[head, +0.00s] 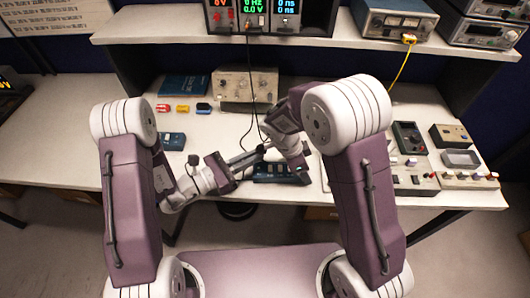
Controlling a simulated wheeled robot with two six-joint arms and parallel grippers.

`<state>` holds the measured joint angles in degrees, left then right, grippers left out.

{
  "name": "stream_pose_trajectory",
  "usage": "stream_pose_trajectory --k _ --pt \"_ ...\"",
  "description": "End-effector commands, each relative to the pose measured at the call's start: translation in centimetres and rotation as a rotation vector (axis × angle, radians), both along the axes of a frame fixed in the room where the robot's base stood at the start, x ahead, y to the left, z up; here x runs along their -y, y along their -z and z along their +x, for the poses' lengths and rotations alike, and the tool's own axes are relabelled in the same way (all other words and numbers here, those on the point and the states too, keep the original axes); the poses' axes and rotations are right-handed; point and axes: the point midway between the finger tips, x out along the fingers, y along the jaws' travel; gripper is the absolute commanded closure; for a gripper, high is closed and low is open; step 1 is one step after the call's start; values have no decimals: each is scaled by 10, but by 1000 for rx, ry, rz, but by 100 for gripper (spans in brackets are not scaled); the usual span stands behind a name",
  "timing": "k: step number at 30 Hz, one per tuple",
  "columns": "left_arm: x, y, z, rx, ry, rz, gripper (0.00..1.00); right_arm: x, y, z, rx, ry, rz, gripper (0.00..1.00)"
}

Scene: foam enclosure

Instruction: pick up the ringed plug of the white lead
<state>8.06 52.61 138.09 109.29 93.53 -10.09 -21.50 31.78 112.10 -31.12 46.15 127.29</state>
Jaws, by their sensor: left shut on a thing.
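My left gripper (254,156) reaches in from the left over the front of the bench. It is shut on a small dark plug (265,147) at the end of a dark lead. I cannot make out a ring on it. No white lead can be told apart in this view. My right gripper (303,175) points down at the right end of a dark blue device (275,171). Its fingers are too small and dark to tell whether they are open or touch the device.
Dark leads (254,100) hang from the shelf (165,32) instruments. A beige instrument (245,87), blue book (184,86) and small coloured blocks (183,108) stand behind. Meters and a knobbed panel (468,181) fill the right. The bench's left part (60,140) is clear.

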Motion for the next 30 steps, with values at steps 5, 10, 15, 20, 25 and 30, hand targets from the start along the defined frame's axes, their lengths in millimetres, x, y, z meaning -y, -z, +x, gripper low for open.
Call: stream_pose_trajectory --k 5,10,15,20,25,30 --pt "-48 0 -22 -1 -12 0 100 -1 0 0 1 1 2 100" --pt "-88 0 -44 2 -9 -1 100 -1 0 0 1 1 2 100" --pt "-110 0 -57 2 -3 -1 100 -1 0 0 1 1 2 100" --pt "-117 0 -62 0 0 -1 100 -1 0 0 1 1 2 100" --pt "-118 0 -62 0 1 -1 100 -1 0 0 2 0 2 100" --pt "-118 0 -62 0 1 -1 100 0 0 0 1 1 1 15"
